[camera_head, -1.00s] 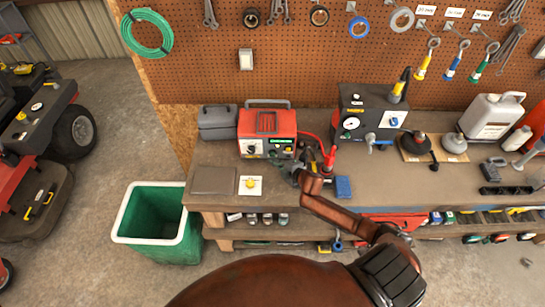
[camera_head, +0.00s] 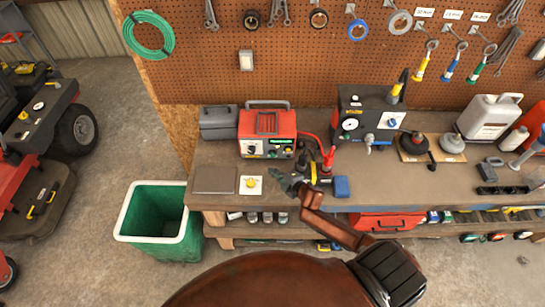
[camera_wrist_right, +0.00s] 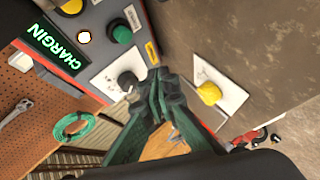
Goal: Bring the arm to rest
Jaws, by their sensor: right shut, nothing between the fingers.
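My right arm (camera_head: 335,230) reaches up from the lower right over the front of the workbench (camera_head: 400,185). Its gripper (camera_head: 284,183) is shut and empty, just right of a yellow knob on a white plate (camera_head: 251,185) and in front of the red charger (camera_head: 267,130). In the right wrist view the closed fingers (camera_wrist_right: 163,90) show with nothing between them. The charger's lit display (camera_wrist_right: 55,45) and a green knob (camera_wrist_right: 121,34) show beyond them, and the yellow knob (camera_wrist_right: 209,93) is to their right. My left gripper is not in view.
Red and black clamps (camera_head: 326,165) and a blue block (camera_head: 342,187) lie close right of the gripper. A dark gauge box (camera_head: 370,118) stands behind. A green bin (camera_head: 160,225) stands on the floor at left. Bare benchtop lies right of the blue block.

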